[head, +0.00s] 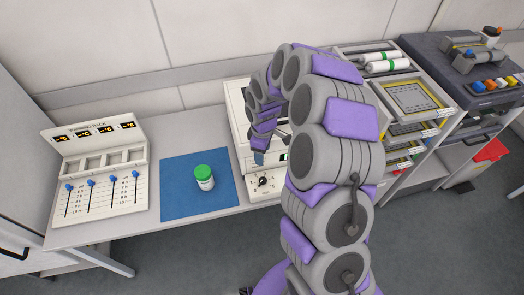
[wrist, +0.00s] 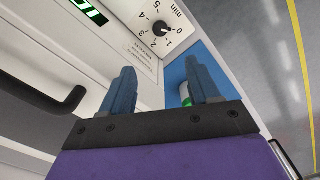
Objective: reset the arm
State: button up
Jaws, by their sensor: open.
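My grey and purple arm rises from the lower right of the head view and curls down over the bench. My gripper (head: 259,157) hangs close in front of the white machine with the dial (head: 264,182). In the wrist view its two blue fingers (wrist: 165,92) stand well apart with nothing between them. The dial also shows in the wrist view (wrist: 161,28), its pointer near 0 on a scale marked "min". A lit green display and a black handle (wrist: 52,103) show on the machine's front. My arm hides much of the machine in the head view.
A white bottle with a green cap (head: 204,176) stands upright on a blue mat (head: 176,205). A timer rack (head: 97,165) with blue sliders is at the left. Floor is clear in front.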

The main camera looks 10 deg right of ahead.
jog(key=s+a+r+m+b, duration=0.1)
jog(key=s+r+m, duration=0.1)
jog(key=s+r, duration=0.45)
jog(key=s+r+m+b, duration=0.1)
jog(key=s+r+m, duration=0.2)
jog(key=s, duration=0.6)
jog(key=s+r+m+g+b, duration=0.1)
jog(key=s+r+m, duration=0.2)
jog(key=s, duration=0.7)
jog(key=s+r+m+b, duration=0.1)
jog(key=s+r+m, duration=0.2)
jog(key=s, duration=0.7)
jog(key=shift+s+d+r+g, duration=0.15)
jog(key=shift+d+r+g, duration=0.2)
jog(key=shift+g, duration=0.05)
